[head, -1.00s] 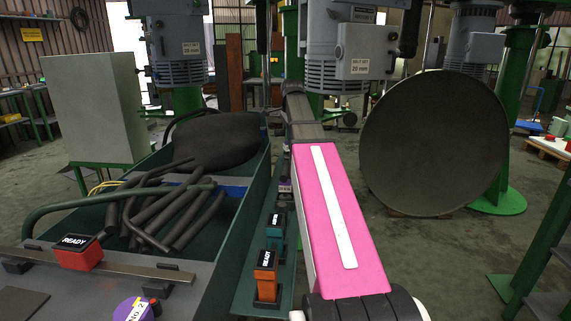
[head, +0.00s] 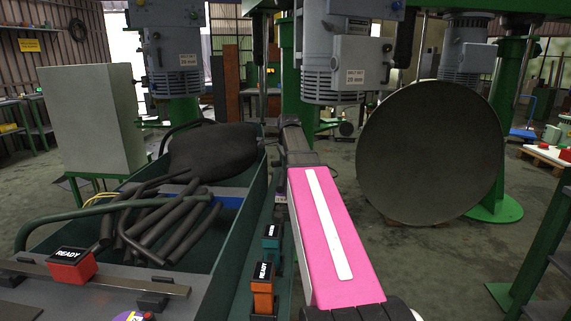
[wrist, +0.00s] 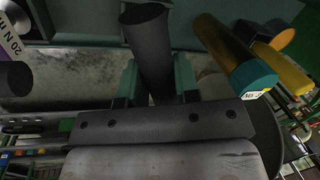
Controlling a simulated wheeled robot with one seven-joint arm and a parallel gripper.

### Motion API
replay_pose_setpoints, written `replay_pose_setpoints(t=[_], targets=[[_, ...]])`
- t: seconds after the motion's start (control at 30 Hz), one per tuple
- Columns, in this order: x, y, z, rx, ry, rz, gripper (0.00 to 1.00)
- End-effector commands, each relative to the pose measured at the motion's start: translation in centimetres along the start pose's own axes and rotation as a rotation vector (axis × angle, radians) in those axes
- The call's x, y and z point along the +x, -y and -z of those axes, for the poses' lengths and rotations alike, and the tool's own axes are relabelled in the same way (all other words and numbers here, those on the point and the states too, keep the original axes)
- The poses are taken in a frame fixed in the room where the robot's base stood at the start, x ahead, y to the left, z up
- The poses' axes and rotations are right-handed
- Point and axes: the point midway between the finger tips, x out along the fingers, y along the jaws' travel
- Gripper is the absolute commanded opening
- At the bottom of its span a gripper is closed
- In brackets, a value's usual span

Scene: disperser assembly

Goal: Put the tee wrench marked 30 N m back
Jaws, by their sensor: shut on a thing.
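In the wrist view my gripper (wrist: 156,88) is shut on a dark grey cylindrical bar (wrist: 148,40), which looks like part of a tee wrench. No mark on it shows, so I cannot read 30 N m there. A purple-collared tool (wrist: 12,40) at the left edge is marked 20 N m. To the right is a cylinder with a teal end (wrist: 250,75) and a small label too small to read. In the head view my pink arm reaches away from me beside the green tray, and the gripper's fingers and the held bar are hidden.
The green tray (head: 240,225) holds several dark rods (head: 160,220) and a dark rounded lump (head: 215,148). Red (head: 72,265), teal (head: 272,237) and orange (head: 263,285) READY blocks stand nearby. A large dark disc (head: 430,150) stands right of my arm.

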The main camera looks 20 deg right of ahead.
Motion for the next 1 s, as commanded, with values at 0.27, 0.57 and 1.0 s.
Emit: replay_pose_setpoints(t=[0.27, 0.57, 1.0], targets=[[0.2, -0.1, 0.0, 0.000, 0.000, -0.001, 0.55], [-0.1, 0.0, 0.0, 0.000, 0.000, 0.000, 0.55], [-6.4, 0.1, 0.0, 0.000, 0.000, 0.002, 0.55]])
